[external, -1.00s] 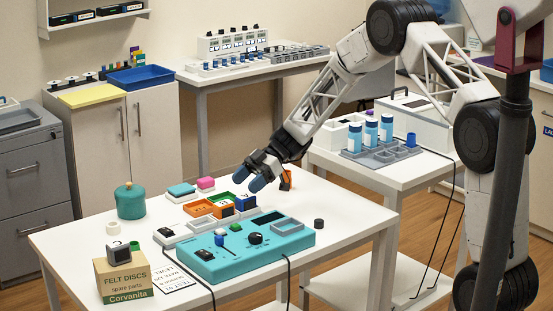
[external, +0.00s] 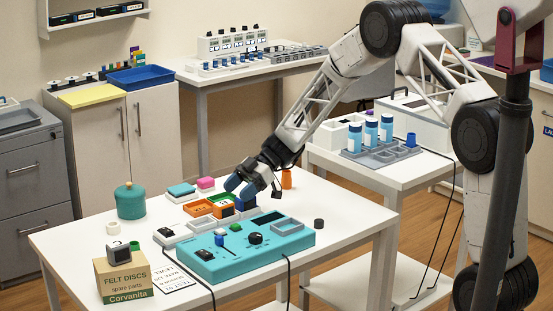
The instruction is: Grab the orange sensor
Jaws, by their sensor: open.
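A small upright orange object (external: 287,178) stands on the white table, to the right of and behind my gripper. I cannot tell whether it is the orange sensor. Another orange piece (external: 223,212) shows at the orange-and-green tray (external: 196,208), with a dark blue block (external: 245,204) beside it. My gripper (external: 240,188) points down and left, its blue fingertips apart, over the right end of the tray. It appears to hold nothing. The fingers hide part of the tray and what is just behind it.
A teal control box (external: 205,268) with knobs and cables lies in front of the tray. A teal pot (external: 130,203) and a cardboard box (external: 124,279) stand further left. The table's right side is mostly clear.

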